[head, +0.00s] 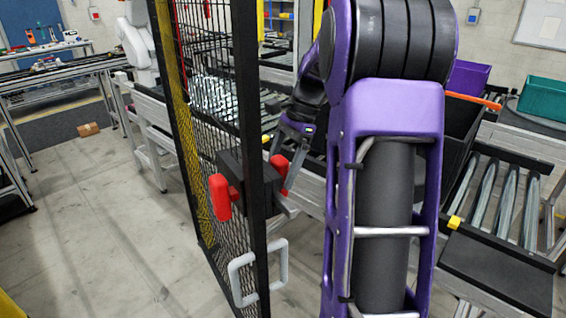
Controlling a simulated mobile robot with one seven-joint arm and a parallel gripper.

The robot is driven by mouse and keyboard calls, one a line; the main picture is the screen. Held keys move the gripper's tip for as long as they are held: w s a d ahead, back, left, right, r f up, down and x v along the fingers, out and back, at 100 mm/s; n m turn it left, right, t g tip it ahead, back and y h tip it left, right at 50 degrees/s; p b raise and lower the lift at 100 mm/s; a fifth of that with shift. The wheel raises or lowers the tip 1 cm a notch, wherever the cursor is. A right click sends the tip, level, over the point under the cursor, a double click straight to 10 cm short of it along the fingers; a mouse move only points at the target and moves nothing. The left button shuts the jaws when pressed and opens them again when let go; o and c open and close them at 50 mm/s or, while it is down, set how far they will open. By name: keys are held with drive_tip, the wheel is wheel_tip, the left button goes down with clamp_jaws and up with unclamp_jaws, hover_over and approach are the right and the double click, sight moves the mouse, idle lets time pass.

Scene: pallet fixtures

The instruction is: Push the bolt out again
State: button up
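A black bolt housing (250,182) is mounted on the edge post of a mesh gate (215,130). One red handle (220,197) is on its left side and another red handle (279,172) on its right. A grey metal bar (287,205), seemingly the bolt, sticks out at the housing's lower right. My gripper (283,168) points down at the right-hand red handle, its fingers apart on either side of it. I cannot tell whether they touch or grip the handle. My purple arm hides what lies right of the bar.
A pale pull handle (243,280) is on the gate below the bolt. Roller conveyors (500,200) and a black bin (462,130) stand right of my arm.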

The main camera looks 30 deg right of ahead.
drive_tip(key=p+v, duration=0.2)
drive_tip(key=v, duration=1.5)
drive_tip(key=shift+r, duration=0.25)
drive_tip(key=shift+s, duration=0.1)
